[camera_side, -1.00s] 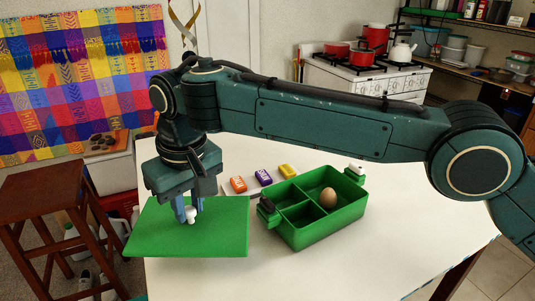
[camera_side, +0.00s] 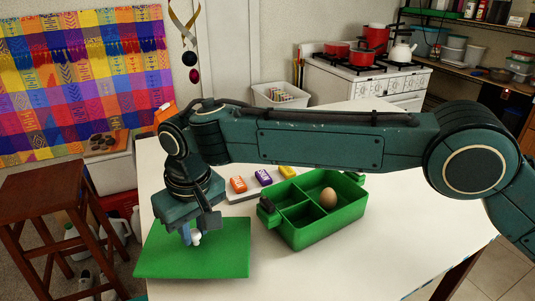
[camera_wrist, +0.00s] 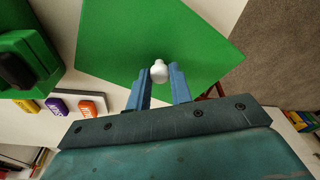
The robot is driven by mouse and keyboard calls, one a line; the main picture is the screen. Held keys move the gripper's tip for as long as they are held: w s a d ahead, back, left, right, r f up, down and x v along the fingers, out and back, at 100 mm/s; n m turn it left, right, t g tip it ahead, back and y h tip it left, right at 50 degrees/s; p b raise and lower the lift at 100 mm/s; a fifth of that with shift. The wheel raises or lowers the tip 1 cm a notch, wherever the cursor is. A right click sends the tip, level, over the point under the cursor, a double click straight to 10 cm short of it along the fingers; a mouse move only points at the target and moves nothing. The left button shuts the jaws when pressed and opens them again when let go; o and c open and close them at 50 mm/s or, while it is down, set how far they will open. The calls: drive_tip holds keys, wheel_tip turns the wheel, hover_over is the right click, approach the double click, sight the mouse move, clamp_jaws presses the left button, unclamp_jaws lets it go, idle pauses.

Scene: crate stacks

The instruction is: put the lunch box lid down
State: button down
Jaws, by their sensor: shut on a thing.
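The green lunch box lid (camera_side: 220,260) is flat and held by its white knob (camera_side: 196,238) at the left end of the white table. My gripper (camera_side: 191,235) is shut on the knob from above; the wrist view shows the knob (camera_wrist: 159,71) between the two blue fingers. In the wrist view the lid (camera_wrist: 190,35) extends past the fingers. Whether the lid's underside touches the table is hidden. The green lunch box (camera_side: 318,233) stands open to the right of the lid, with dividers and a brown egg (camera_side: 328,197) in its right compartment.
Orange (camera_side: 238,184), purple (camera_side: 263,177) and yellow (camera_side: 288,172) small packs lie on a pale tray behind the lunch box. A wooden stool (camera_side: 50,200) stands left of the table. The table's front right (camera_side: 400,240) is clear.

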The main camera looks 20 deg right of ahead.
sight(203, 249)
drive_tip(key=shift+f, duration=1.1)
drive_tip(key=shift+f, duration=0.2)
drive_tip(key=c, duration=1.3)
unclamp_jaws()
drive_tip(key=shift+o, duration=0.2)
drive_tip(key=shift+r, duration=0.1)
wheel_tip(203, 249, up, 12)
drive_tip(key=s, duration=0.1)
drive_tip(key=shift+s+d, duration=0.35)
